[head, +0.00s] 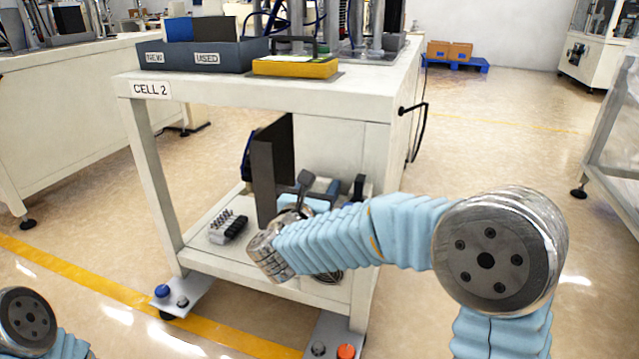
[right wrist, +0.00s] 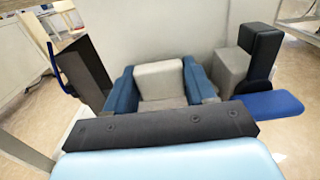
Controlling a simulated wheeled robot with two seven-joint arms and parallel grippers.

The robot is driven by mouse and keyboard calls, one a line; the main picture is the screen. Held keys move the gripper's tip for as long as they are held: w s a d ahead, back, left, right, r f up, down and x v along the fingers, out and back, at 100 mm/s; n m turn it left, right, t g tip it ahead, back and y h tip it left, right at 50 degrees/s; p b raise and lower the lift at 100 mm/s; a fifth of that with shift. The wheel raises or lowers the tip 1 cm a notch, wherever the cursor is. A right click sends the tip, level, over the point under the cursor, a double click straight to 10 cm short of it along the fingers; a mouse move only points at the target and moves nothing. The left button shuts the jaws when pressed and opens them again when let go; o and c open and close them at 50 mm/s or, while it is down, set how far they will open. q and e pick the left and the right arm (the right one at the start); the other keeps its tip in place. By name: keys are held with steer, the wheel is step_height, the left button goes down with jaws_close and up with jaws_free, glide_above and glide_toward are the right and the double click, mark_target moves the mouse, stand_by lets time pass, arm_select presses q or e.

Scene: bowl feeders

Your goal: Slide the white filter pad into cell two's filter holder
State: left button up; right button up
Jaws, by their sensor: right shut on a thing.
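My right gripper (head: 293,208) reaches into the open lower bay of the cell 2 bench, just above the shelf and right of a dark upright panel (head: 272,165). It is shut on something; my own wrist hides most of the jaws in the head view. In the right wrist view a pale block (right wrist: 160,80) lies between two blue sides; it looks like the white filter pad, but its hold is not clear. The filter holder cannot be told apart surely. The dark panel also shows at left in the right wrist view (right wrist: 88,75). My left gripper is out of view.
On the bench top (head: 160,84) stand a NEW/USED bin (head: 228,58) and a yellow tray (head: 297,68). A small rack of parts (head: 228,226) sits left on the lower shelf (head: 205,255). In the right wrist view a dark block (right wrist: 266,50) stands at right.

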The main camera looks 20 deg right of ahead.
steer(key=shift+f, duration=0.15)
steer(key=o, duration=1.4)
steer(key=v, duration=1.3)
steer(key=shift+s+a, duration=0.25)
steer(key=shift+s, duration=0.1)
